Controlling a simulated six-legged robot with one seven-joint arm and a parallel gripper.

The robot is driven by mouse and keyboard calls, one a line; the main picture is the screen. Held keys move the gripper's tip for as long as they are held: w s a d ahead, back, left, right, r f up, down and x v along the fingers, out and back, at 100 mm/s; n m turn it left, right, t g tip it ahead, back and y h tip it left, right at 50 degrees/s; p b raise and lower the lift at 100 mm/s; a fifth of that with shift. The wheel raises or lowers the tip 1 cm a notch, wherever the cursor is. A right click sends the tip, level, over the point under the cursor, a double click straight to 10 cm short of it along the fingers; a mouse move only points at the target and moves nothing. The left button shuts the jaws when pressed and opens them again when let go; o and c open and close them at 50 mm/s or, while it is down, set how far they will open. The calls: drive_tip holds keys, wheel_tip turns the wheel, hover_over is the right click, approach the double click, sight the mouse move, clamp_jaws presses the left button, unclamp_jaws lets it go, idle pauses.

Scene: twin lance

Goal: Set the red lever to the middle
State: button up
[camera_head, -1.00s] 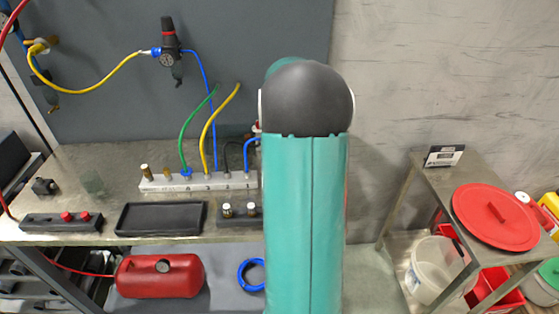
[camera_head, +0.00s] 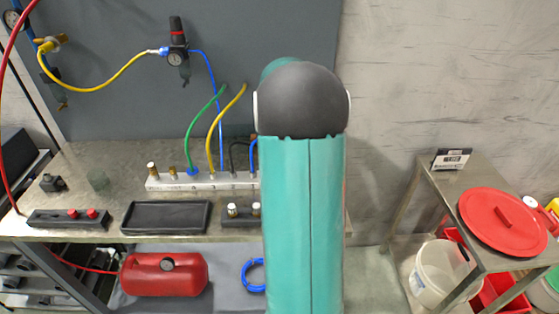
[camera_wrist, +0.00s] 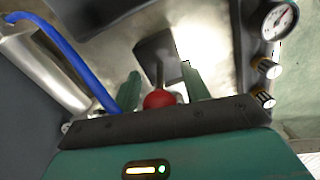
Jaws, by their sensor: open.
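The red lever shows in the wrist view as a round red knob (camera_wrist: 159,99) on a thin dark stem. The stem runs up the picture to a dark base plate (camera_wrist: 152,45) on the metal bench. My gripper (camera_wrist: 161,71) is open, with one green finger on each side of the stem and knob. The knob appears close to the palm, with visible gaps to both fingers. In the head view, my teal arm covers the area, and neither lever nor gripper shows.
A blue hose (camera_wrist: 72,58) and metal cylinder (camera_wrist: 42,70) lie left of the gripper. A gauge (camera_wrist: 279,20) and knobs stand right. In the head view, the bench holds a hose manifold (camera_head: 200,181), an empty black tray (camera_head: 166,217) and a red-button box (camera_head: 68,219).

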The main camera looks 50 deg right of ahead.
drive_tip(key=r, duration=1.3)
drive_tip(key=shift+w+a, duration=0.1)
drive_tip(key=shift+w, duration=0.15)
drive_tip(key=shift+r, duration=0.3)
